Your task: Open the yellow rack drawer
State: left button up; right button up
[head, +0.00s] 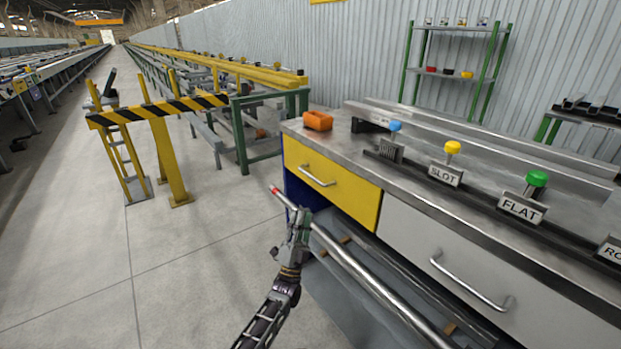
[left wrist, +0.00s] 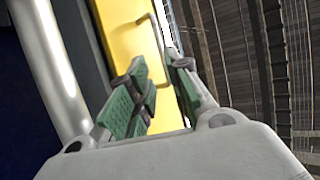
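The yellow rack drawer (head: 330,190) is at the left end of the steel-topped bench, and its front looks flush. Its silver bar handle (head: 317,176) is on the upper part of the front. My left gripper (head: 301,214) is below and left of the handle, in front of the bench. In the left wrist view my left gripper (left wrist: 160,68) has its green-padded fingers apart, with the yellow front (left wrist: 122,40) behind the gap. The handle (left wrist: 157,33) shows just beyond the fingertips, and nothing is held. My right gripper is not in view.
A long metal pipe (head: 355,267) with a red end runs below the drawer, close beside my left gripper. A grey drawer (head: 430,245) is to the right. An orange bin (head: 318,121) sits on the bench. A striped barrier (head: 160,108) stands left; floor between is clear.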

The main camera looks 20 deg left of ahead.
aim_at(309, 176)
pick_arm(q)
jog(key=shift+r, duration=0.1)
jog(key=shift+b+x, duration=1.3)
jog(key=shift+x, duration=5.35)
jog(key=shift+w+r, duration=0.1)
jog(key=shift+w, duration=0.05)
grip_shut()
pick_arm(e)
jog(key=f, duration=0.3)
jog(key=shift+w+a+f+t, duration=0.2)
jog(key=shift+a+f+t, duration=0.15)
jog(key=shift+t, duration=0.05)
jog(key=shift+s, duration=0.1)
